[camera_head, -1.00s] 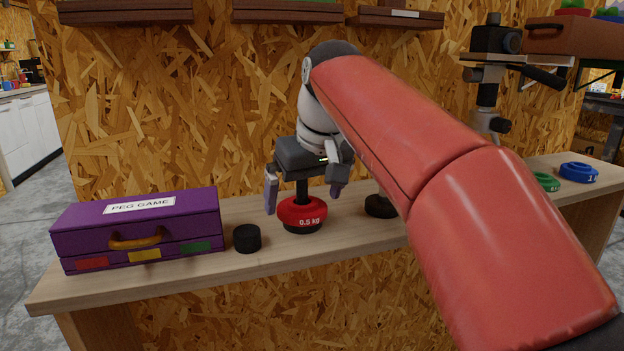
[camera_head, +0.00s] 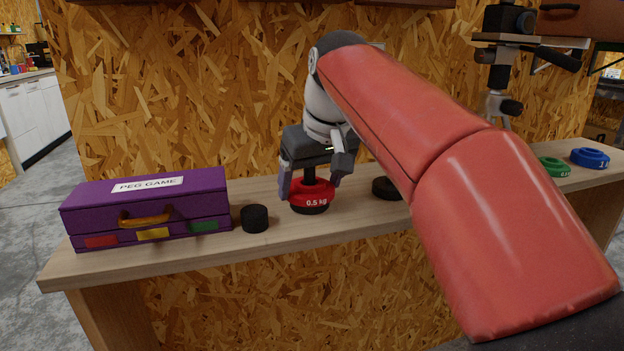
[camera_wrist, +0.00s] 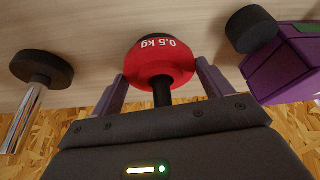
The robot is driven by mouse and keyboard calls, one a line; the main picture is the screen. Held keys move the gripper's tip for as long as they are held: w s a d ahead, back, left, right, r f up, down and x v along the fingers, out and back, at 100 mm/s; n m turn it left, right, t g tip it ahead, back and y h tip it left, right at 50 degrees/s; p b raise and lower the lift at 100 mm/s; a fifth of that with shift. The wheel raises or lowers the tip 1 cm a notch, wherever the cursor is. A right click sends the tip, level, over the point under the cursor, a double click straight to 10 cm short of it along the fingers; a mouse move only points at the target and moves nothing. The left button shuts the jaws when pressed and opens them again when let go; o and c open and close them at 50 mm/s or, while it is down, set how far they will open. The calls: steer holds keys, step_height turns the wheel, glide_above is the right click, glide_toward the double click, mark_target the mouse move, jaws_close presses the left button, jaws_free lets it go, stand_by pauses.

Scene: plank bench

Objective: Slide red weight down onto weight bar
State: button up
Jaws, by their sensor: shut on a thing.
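The red 0.5 kg weight (camera_head: 316,190) is around a black upright weight bar (camera_head: 309,174), low down just above the bar's round black base (camera_head: 310,209). In the wrist view the red weight (camera_wrist: 160,62) shows its "0.5 kg" label, and the black post (camera_wrist: 162,96) stands out of its middle. My gripper (camera_head: 313,184) points down over the bar, with its fingers on opposite sides of the weight and shut on it. Whether the weight touches the base is hard to tell.
A purple peg game box (camera_head: 150,208) and a short black cylinder (camera_head: 254,218) stand to the left. Another black base (camera_head: 387,188), with a metal post (camera_wrist: 24,118) in the wrist view, is to the right, partly behind my arm. Green (camera_head: 553,166) and blue (camera_head: 590,157) weights lie farther right.

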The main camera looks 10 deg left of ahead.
steer(key=shift+r+p, duration=1.2)
steer(key=shift+r, duration=0.25)
step_height(320, 180, up, 8)
steer(key=shift+f, duration=0.15)
stand_by(0.4)
